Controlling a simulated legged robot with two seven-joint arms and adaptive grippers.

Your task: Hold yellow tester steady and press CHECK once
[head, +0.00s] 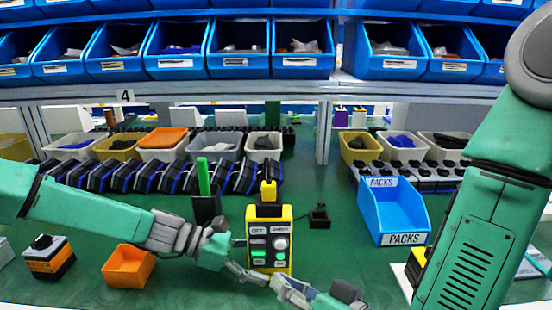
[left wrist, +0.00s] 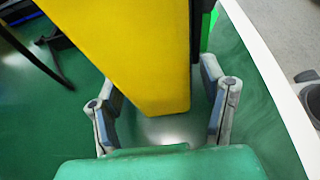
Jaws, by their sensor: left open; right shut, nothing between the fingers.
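The yellow tester (head: 285,211) stands upright on the green table in the middle of the head view. In the left wrist view the tester's yellow body (left wrist: 140,50) lies between my left fingers (left wrist: 158,78), with gaps visible. My right gripper (head: 278,283) is shut and empty, low in front of the tester; contact cannot be told.
An orange bin (head: 128,267) and an orange-black device (head: 50,260) stand at the left. A black holder with a green stick (head: 204,178) is behind my left gripper. A blue PACKS bin (head: 394,212) stands at the right. Rows of bins and dark devices fill the back.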

